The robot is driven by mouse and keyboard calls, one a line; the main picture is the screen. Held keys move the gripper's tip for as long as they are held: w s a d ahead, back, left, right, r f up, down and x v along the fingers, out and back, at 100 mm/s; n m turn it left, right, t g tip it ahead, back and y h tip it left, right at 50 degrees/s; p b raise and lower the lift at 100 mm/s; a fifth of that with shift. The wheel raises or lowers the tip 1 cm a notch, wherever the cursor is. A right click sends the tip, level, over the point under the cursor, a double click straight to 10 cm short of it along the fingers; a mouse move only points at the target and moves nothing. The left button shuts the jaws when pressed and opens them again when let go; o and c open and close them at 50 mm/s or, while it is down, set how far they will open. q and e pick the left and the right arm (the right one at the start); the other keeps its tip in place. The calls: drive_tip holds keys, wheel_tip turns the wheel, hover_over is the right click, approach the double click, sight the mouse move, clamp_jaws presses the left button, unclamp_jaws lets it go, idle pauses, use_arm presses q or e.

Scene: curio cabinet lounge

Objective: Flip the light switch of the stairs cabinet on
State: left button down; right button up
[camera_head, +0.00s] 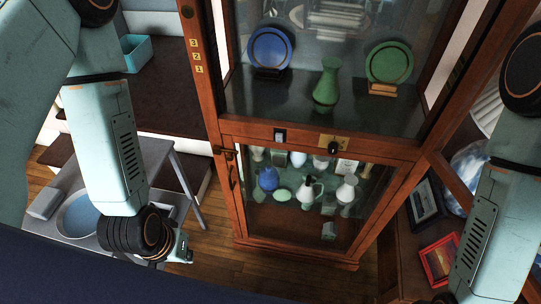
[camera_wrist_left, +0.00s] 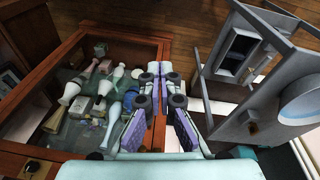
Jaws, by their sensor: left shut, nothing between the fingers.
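The tall wooden cabinet (camera_head: 212,100) with glass doors stands beside carpeted stairs in the head view. On its middle rail is a small light-and-dark switch plate (camera_head: 280,135), left of a brass plate with a black knob (camera_head: 333,146). I cannot tell the switch's position. My left gripper (camera_head: 186,254) is low and left of the cabinet, apart from the switch, near a grey table. In the left wrist view its fingers (camera_wrist_left: 159,70) are shut and empty, seen against the cabinet's edge. The knob (camera_wrist_left: 33,166) shows there, but I cannot make out the switch. My right gripper is out of view.
The grey table (camera_head: 58,184) with a round blue basin stands left of the cabinet. Dark carpeted stairs (camera_head: 167,90) rise behind it, with a teal bin (camera_head: 136,55). Glass doors enclose plates and vases. Framed items (camera_head: 440,262) lie at the right.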

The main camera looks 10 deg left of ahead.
use_arm(q)
drive_tip(key=w+d+f+m+t+h+b, duration=0.1)
drive_tip(key=w+f+m+t+h+b, duration=0.2)
drive_tip(key=w+b, duration=0.6)
drive_tip(key=w+d+f+m+t+h+b, duration=0.1)
drive_tip(key=w+f+m+t+h+b, duration=0.15)
drive_tip(key=w+t+b, duration=0.45)
drive_tip(key=w+d+r+m+t+h+b, duration=0.1)
drive_tip(key=r+m+h+b, duration=0.3)
drive_tip(key=m, duration=0.8)
drive_tip(key=d+r+m+h+b, duration=0.3)
drive_tip(key=r+m+b, duration=0.3)
drive_tip(key=m, duration=0.7)
drive_tip(key=shift+w+t+h+b, duration=0.3)
drive_tip(key=shift+w+t+h, duration=0.1)
drive_tip(key=shift+h, duration=0.15)
drive_tip(key=shift+d, duration=0.15)
